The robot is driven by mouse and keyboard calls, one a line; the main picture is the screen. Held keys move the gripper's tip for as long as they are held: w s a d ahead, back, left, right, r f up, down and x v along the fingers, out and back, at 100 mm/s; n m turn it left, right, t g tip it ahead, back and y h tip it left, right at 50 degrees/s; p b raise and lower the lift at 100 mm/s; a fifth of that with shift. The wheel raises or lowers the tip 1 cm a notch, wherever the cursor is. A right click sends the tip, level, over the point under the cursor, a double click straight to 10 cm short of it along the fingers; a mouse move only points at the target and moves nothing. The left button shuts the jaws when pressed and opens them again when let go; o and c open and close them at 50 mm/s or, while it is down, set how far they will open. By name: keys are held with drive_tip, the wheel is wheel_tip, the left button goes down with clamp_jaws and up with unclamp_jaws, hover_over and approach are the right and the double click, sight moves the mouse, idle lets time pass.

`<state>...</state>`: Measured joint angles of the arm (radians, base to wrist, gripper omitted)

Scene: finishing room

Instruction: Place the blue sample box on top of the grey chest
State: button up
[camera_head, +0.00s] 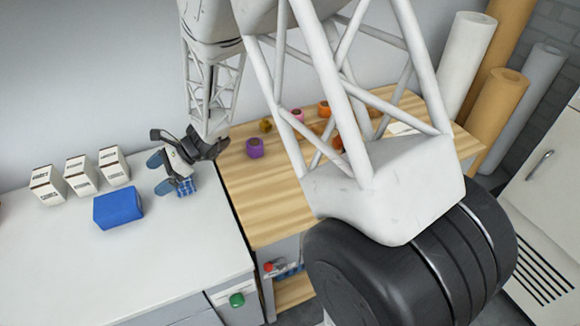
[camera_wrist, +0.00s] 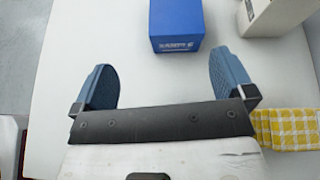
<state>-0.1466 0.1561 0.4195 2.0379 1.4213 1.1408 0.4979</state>
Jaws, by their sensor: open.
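The blue sample box (camera_head: 118,207) lies on the white worktop in the head view, in front of a row of white cartons. In the wrist view the blue box (camera_wrist: 176,22), with white lettering on its near face, is just beyond the fingertips, roughly between their lines. My gripper (camera_head: 170,173) is to the right of the box in the head view, near the worktop's right edge. Its blue fingers also show in the wrist view (camera_wrist: 162,68), wide apart with nothing between them. I cannot tell for certain which piece of furniture is the grey chest.
White cartons (camera_head: 82,176) stand behind the box; one (camera_wrist: 272,16) is close at its right in the wrist view. A wooden bench (camera_head: 260,205) with small coloured pieces adjoins the worktop (camera_head: 60,260). The worktop's front is clear.

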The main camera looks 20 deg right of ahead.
drive_tip(key=s+d+r+n+t+h, duration=0.1)
drive_tip(key=s+d+r+n+h, duration=0.3)
drive_tip(key=s+d+r, duration=0.3)
drive_tip(key=s+d+r+n+t+h, duration=0.1)
drive_tip(key=s+d+r+n+h, duration=0.3)
drive_tip(key=s+d+r+n, duration=0.3)
drive_tip(key=s+d+r+n+t+h, duration=0.1)
drive_tip(key=s+d+r+n+h, duration=0.4)
drive_tip(key=s+d, duration=0.6)
drive_tip(key=s+r, duration=0.2)
drive_tip(key=s, duration=0.5)
drive_tip(key=shift+s+d+r, duration=0.25)
drive_tip(key=shift+s+d, duration=0.05)
